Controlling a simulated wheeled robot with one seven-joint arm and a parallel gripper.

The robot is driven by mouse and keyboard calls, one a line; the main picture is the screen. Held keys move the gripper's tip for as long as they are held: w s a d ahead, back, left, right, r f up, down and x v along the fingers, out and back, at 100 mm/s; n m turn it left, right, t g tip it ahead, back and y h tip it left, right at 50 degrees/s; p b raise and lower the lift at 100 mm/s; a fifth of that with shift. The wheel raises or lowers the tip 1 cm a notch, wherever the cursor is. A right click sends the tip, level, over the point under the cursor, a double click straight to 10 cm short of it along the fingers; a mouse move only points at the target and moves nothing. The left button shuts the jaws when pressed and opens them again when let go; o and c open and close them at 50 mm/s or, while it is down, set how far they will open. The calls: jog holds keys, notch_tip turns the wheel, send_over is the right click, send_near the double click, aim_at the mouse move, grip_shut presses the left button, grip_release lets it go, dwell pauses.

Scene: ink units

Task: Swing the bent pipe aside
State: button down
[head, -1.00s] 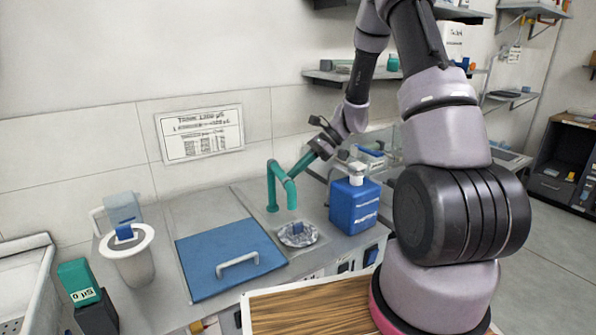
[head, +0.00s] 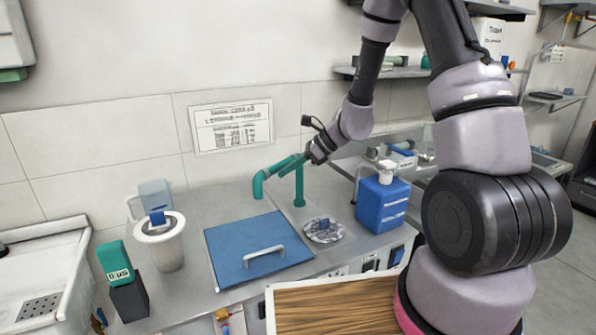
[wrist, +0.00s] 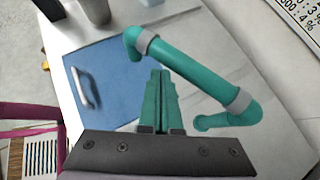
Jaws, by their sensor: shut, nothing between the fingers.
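The bent pipe (head: 299,186) is teal; its upright stands on the grey counter and its arm runs left, with the down-turned end (head: 258,186) near the back edge of the blue panel. In the wrist view the pipe (wrist: 190,70) slants across from upper left to lower right, with grey collars. My gripper (wrist: 160,74) has teal fingers, shut together with nothing between them. The fingers lie alongside the pipe's arm; I cannot tell whether they touch it. In the head view the fingers blend with the pipe's colour.
The blue panel (head: 240,250) with a grey handle lies in the counter. A silver dish (head: 336,236) with a blue piece sits right of it. A blue bottle (head: 383,205) stands at the right, a white pot (head: 160,252) at the left. The wall with a sign (head: 231,126) is behind.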

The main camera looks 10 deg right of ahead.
jog(key=shift+w+a, duration=0.4)
jog(key=shift+a, duration=0.2)
jog(key=shift+w+a, duration=0.4)
jog(key=shift+a, duration=0.2)
